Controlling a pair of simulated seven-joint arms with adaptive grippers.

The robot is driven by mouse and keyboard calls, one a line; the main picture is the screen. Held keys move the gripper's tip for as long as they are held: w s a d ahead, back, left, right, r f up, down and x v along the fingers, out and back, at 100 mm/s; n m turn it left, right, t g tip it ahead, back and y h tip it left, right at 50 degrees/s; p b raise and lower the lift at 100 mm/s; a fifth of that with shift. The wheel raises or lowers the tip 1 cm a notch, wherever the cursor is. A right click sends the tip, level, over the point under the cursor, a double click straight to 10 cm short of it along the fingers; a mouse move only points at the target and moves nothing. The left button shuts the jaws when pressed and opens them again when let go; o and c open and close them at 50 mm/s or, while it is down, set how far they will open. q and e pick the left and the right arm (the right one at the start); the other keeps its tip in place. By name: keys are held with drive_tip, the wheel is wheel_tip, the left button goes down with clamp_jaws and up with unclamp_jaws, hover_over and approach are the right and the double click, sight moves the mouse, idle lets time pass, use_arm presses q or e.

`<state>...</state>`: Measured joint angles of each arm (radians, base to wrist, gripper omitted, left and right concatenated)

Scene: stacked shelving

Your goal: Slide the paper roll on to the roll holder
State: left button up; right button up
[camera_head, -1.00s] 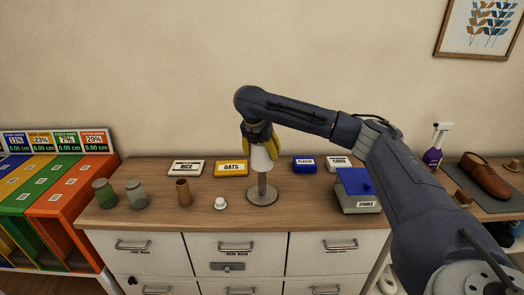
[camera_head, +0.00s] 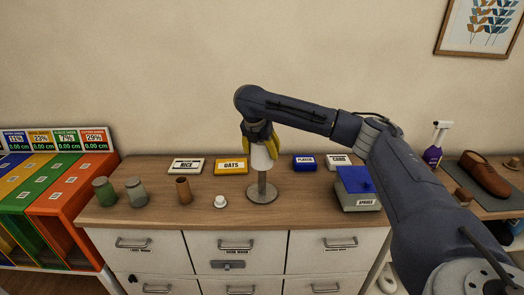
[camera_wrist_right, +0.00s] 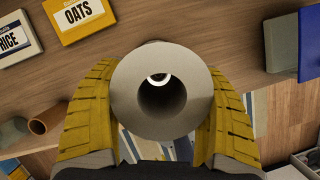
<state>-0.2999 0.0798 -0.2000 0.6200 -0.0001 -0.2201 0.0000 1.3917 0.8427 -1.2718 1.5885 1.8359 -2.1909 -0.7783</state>
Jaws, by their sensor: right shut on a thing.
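The white paper roll (camera_head: 261,159) is held upright in my right gripper (camera_head: 260,147), whose yellow fingers are shut on its sides. In the right wrist view I look down on the end of the paper roll (camera_wrist_right: 126,99), with a yellow finger of the gripper (camera_wrist_right: 160,118) on either side. The roll holder (camera_head: 262,192) is a grey post on a round base on the counter. The roll's lower end lines up over the post. A bright crescent shows inside the roll's dark hole; whether the post tip is inside is hidden. My left gripper is not in view.
The wooden counter (camera_head: 320,211) has a small white cup (camera_head: 220,202), a brown tube (camera_head: 183,190) and jars to the left. A blue-lidded box (camera_head: 357,190) is to the right.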

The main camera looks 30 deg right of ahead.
wheel_tip(320, 180, down, 9)
drive_tip(key=shift+f, duration=0.15)
idle(7.4)
